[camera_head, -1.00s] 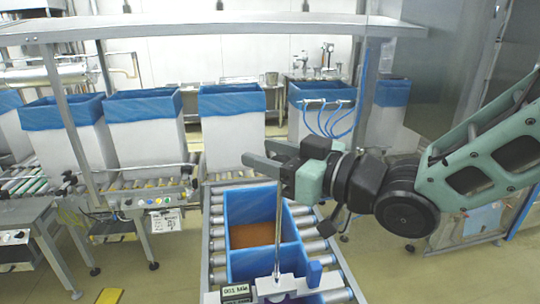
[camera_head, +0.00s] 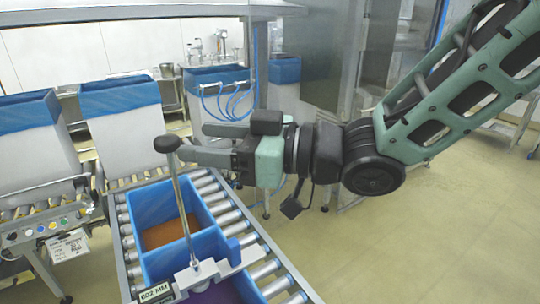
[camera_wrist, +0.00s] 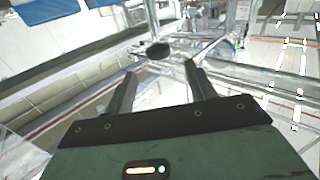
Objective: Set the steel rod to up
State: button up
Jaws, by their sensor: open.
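The steel rod (camera_head: 180,200) is a thin shiny lever with a black knob (camera_head: 170,143) on top. It rises from a grey bracket (camera_head: 197,272) on the blue box and leans left at its top in the head view. My gripper (camera_head: 192,141) comes in from the right, its two fingers open and the tips close to the knob. In the wrist view the black knob (camera_wrist: 158,50) shows just beyond the gap between the open fingertips (camera_wrist: 160,68). I cannot tell whether either finger touches it.
The blue box (camera_head: 205,213) with an orange-brown bottom sits on a roller conveyor (camera_head: 225,205). A small display (camera_head: 155,293) reading 602 MM is at its front. Blue-lined white bins (camera_head: 120,98) stand behind. Open floor lies to the right.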

jog(key=b+v, duration=0.1)
jog(key=v, duration=0.7)
jog(key=shift+s, duration=0.1)
